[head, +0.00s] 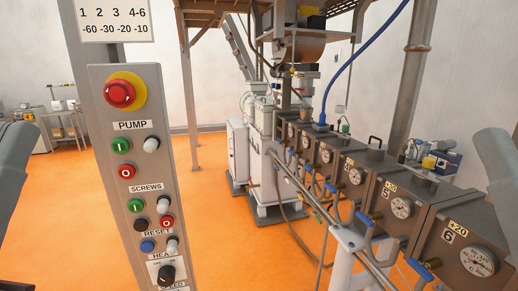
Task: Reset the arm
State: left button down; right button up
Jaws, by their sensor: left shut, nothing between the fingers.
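The control panel (128,180) stands upright at the left front. It carries a red emergency stop on a yellow ring (120,93), PUMP and SCREWS buttons, a RESET row with a blue button (147,246), and a black HEAT knob (166,274). My left arm comes in at the left edge. Only a dark bit of my left gripper (16,286) shows in the bottom left corner, shut and apart from the panel. My right arm shows at the right edge, but its gripper is out of view.
A row of brown barrel blocks with dial gauges (402,208) and blue-handled pipes runs along the right. A white machine (238,150) stands behind. A side table (60,128) is at the far left. Orange floor (70,220) is clear around the panel.

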pick_arm(q)
notch_tip(320, 180, up, 38)
jog(key=s+d+h+p, duration=0.1)
jog(key=p, duration=3.6)
jog(key=shift+r+m+h+p, duration=0.25)
jog(key=shift+m+h+p, duration=0.05)
jog(key=shift+d+f, duration=0.1)
jog(key=shift+d, duration=0.05)
